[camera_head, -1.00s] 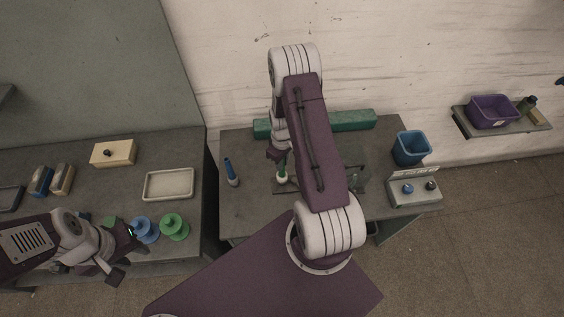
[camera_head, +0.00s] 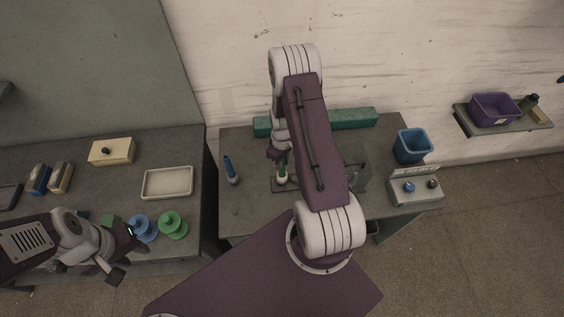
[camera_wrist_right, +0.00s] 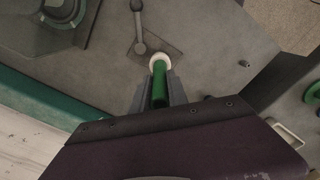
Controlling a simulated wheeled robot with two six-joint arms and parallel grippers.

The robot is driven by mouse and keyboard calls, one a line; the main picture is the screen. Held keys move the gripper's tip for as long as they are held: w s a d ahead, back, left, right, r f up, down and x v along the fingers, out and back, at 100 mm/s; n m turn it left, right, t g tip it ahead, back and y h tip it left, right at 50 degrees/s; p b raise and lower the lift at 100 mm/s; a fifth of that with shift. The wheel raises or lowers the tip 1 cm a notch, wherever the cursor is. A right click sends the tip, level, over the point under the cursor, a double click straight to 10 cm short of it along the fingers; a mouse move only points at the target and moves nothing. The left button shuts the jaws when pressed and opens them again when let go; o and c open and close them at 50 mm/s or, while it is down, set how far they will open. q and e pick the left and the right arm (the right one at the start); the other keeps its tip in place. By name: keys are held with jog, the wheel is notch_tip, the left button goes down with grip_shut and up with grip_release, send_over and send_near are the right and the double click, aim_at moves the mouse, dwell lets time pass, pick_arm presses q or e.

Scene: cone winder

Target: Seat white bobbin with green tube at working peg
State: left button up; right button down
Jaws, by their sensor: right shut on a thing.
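My right gripper (camera_wrist_right: 158,98) is shut on the green tube (camera_wrist_right: 159,84) of the white bobbin. The bobbin's round white end (camera_wrist_right: 160,62) shows just beyond the fingertips in the right wrist view, over the edge of a dark plate (camera_wrist_right: 172,50) with a rod-like arm (camera_wrist_right: 139,30). In the head view the white bobbin (camera_head: 282,179) hangs under the gripper at the plate (camera_head: 277,187). The working peg cannot be made out; whether the bobbin touches the plate is unclear. My left gripper (camera_head: 124,253) is open and empty beside the blue spool (camera_head: 143,228).
A green spool (camera_head: 172,225) and a white tray (camera_head: 167,183) are on the left table. A blue cone (camera_head: 230,170) stands left of the plate. A long green box (camera_head: 350,119), a blue bin (camera_head: 411,146) and a knob panel (camera_head: 414,188) border the right table.

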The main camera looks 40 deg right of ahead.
jog(key=c, duration=1.2)
grip_release()
notch_tip(320, 180, up, 8)
jog(key=shift+r+b, duration=0.1)
jog(key=shift+b, duration=1.05)
jog(key=shift+r, duration=0.45)
